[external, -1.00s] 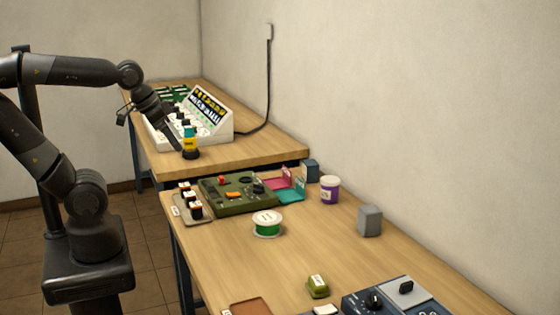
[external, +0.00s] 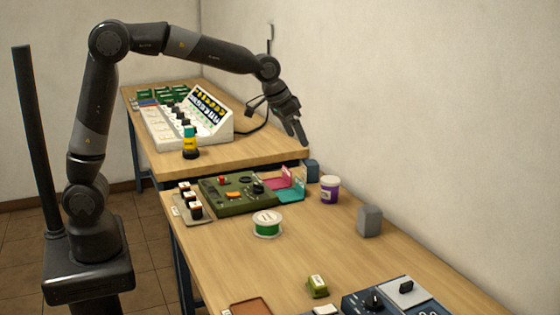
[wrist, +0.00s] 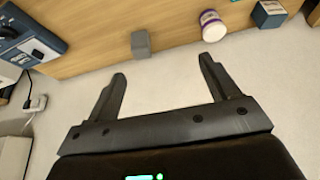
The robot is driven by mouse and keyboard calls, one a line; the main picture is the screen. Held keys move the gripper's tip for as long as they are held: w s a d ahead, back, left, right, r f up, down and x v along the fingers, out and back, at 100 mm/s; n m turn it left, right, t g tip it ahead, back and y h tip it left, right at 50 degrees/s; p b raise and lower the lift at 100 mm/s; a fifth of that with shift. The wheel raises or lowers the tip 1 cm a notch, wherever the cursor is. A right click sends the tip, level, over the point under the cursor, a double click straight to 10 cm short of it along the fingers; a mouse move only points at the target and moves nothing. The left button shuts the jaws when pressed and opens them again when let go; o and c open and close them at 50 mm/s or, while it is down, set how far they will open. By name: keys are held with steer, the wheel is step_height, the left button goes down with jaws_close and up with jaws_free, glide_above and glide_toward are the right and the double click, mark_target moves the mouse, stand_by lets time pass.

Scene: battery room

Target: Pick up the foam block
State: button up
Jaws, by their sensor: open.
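A plain grey block (external: 369,221) stands upright near the wall edge of the near table; it looks like the foam block, though its material cannot be told. It also shows in the wrist view (wrist: 141,44), beyond my fingers and a little left of centre. A smaller blue-grey block (external: 311,170) with a pale label stands at the table's far end, also in the wrist view (wrist: 269,14). My gripper (external: 298,137) is raised near the wall, above the far end of the near table. In the wrist view its fingers (wrist: 162,71) are spread and empty, apart from both blocks.
A purple-and-white jar (external: 330,190) stands between the blocks. A green-and-white spool (external: 267,224), green panel box (external: 235,194) and blue device (external: 390,298) are on the near table. The wall borders its right side. Bare wood surrounds the grey block.

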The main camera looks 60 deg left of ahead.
steer(key=w+d+f, duration=0.4)
steer(key=w+f, duration=0.2)
steer(key=w, duration=0.2)
glide_toward(369, 218)
steer(key=w+a+f, duration=0.1)
steer(key=w+a, duration=0.1)
steer(key=a, duration=0.1)
steer(key=shift+m, duration=0.4)
steer(key=x, duration=1.1)
steer(key=shift+d, duration=0.1)
steer(key=c, duration=1.1)
